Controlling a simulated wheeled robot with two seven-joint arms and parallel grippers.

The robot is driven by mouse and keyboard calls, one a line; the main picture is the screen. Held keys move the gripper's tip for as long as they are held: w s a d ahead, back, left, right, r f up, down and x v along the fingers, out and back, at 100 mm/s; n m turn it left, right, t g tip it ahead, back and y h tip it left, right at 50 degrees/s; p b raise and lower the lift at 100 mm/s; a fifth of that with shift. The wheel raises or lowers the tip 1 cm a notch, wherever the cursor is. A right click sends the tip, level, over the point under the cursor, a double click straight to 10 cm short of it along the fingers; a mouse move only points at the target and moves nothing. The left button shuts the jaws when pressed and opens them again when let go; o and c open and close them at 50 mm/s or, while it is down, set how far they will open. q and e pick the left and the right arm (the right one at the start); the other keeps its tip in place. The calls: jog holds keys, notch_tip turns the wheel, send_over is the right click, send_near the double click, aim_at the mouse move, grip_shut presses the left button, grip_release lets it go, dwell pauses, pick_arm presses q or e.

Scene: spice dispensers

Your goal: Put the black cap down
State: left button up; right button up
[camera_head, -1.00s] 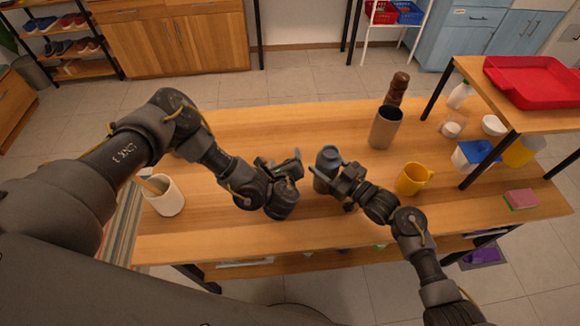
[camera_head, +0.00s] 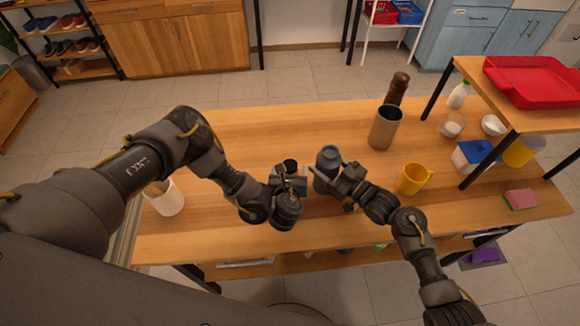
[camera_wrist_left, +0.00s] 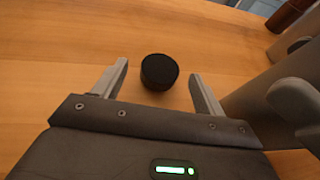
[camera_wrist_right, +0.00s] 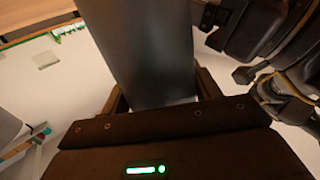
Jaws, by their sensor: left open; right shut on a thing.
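The black cap (camera_head: 290,165) sits on the wooden table, just beyond my left gripper (camera_head: 288,180). In the left wrist view the black cap (camera_wrist_left: 159,72) lies between and slightly ahead of the two spread fingertips (camera_wrist_left: 158,85), touching neither. My left gripper is open and empty. My right gripper (camera_head: 335,184) is shut on a grey dispenser (camera_head: 328,160), which stands upright at the table. In the right wrist view the grey body of the dispenser (camera_wrist_right: 148,50) fills the space between the fingers. Its underside is hidden.
A tall grey-brown container (camera_head: 384,128) and a brown pepper mill (camera_head: 397,88) stand behind the right arm. A yellow mug (camera_head: 412,179) is right of my right gripper. A white cup (camera_head: 166,198) stands at the left. The back left tabletop is clear.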

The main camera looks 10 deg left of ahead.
aim_at(290, 160)
pick_arm(q)
jog(key=shift+x, duration=2.75)
jog(key=shift+r, duration=0.15)
jog(key=c, duration=1.1)
jog(key=shift+w+r, duration=0.1)
jog(key=shift+r, duration=0.45)
jog(key=s, duration=0.3)
jog(key=s+d, duration=0.1)
jog(key=s, duration=0.3)
jog(key=shift+s+d, duration=0.25)
jog(key=shift+s, duration=0.1)
notch_tip(290, 160, up, 14)
jog(key=shift+s, duration=0.2)
